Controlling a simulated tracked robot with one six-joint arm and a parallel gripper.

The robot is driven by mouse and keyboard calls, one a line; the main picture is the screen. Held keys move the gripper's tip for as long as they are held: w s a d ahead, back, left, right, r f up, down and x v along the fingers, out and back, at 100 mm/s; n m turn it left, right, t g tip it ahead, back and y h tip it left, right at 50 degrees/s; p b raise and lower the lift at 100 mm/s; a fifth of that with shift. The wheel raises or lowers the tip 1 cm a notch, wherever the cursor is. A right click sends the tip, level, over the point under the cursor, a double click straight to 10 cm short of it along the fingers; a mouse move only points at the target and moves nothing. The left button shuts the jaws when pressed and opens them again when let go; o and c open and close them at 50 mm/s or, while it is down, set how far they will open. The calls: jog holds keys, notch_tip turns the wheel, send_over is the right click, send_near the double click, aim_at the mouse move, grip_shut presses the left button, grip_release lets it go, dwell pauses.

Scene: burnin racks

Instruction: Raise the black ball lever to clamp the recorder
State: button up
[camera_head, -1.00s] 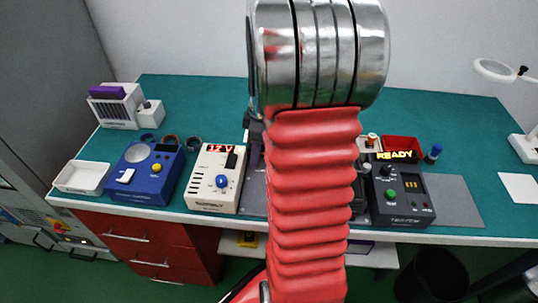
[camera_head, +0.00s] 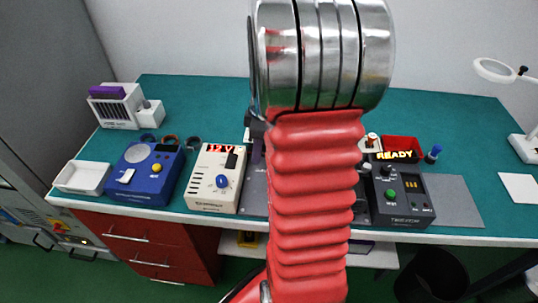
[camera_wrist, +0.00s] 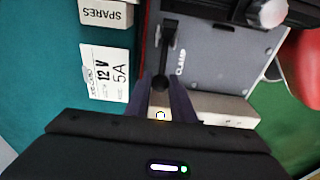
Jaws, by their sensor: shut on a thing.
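In the wrist view the black ball lever (camera_wrist: 165,55) runs down from the top of a grey panel marked CLAMP. Its ball end lies between the tips of my gripper (camera_wrist: 160,88), which is shut on it. A dark device with a round light knob sits at the top right of the panel; I cannot tell for sure that it is the recorder. In the head view my own red arm and metal wrist hide the lever, the gripper and most of the clamp station.
A 12 V 5A card (camera_wrist: 107,73) and a SPARES box (camera_wrist: 106,14) lie left of the lever. On the green bench stand a blue unit (camera_head: 147,175), a cream supply (camera_head: 212,180) and a dark READY unit (camera_head: 402,196). A white tray (camera_head: 82,177) is at far left.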

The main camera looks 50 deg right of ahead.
jog(key=shift+d+r, duration=0.2)
jog(key=shift+r, duration=0.1)
jog(key=shift+s+d+r, duration=0.15)
jog(key=shift+s+r, duration=0.05)
jog(key=shift+r, duration=0.15)
jog(key=shift+s+d+r, duration=0.1)
dwell(0.5)
jog(key=shift+s+d+r, duration=0.2)
jog(key=shift+s+r, duration=0.05)
jog(key=shift+r, duration=0.05)
jog(key=shift+d+r, duration=0.1)
dwell(0.3)
jog(key=shift+s+d+r, duration=0.15)
jog(key=shift+s+r, duration=0.05)
jog(key=shift+s, duration=0.1)
dwell(0.4)
